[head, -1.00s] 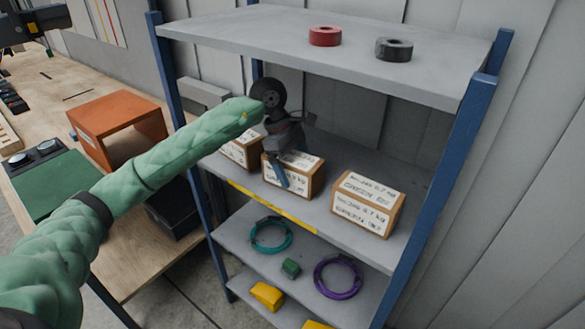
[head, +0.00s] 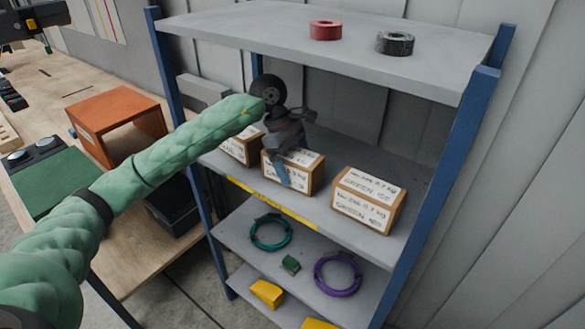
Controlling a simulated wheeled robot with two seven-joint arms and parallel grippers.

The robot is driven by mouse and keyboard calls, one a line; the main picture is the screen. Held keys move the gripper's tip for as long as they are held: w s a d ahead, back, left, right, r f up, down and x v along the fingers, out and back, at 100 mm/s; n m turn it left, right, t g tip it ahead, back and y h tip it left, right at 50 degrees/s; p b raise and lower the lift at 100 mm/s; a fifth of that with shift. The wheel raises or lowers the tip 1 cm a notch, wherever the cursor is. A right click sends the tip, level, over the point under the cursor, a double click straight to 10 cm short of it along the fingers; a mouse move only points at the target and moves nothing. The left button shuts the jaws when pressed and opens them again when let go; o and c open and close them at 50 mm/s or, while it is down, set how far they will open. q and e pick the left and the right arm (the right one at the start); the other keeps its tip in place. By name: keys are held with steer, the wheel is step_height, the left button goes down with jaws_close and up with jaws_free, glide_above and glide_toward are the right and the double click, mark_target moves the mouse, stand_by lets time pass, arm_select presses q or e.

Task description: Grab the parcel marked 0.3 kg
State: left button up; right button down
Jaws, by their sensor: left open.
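Three brown parcels with white labels stand in a row on the middle shelf. The right parcel (head: 368,200) has a label that seems to read 0.7 kg. The middle parcel (head: 306,176) has a label ending in kg, its number covered by my gripper. The left parcel (head: 238,151) is partly behind my arm and its weight cannot be read. My left gripper (head: 284,174) is open, pointing down at the front of the middle parcel. One blue finger shows against its label; I cannot tell whether it touches.
The grey shelf board (head: 491,50) above carries a red tape roll (head: 325,30) and a black one (head: 394,43). Blue posts (head: 434,200) bound the rack. Cable coils (head: 338,276) lie on the shelf below. An orange open box (head: 118,122) stands on the bench at left.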

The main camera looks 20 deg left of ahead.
arm_select(q)
steer(key=shift+f+b, duration=0.15)
steer(key=shift+b, duration=0.2)
steer(key=shift+c, duration=0.2)
stand_by(0.4)
steer(key=c, duration=1.2)
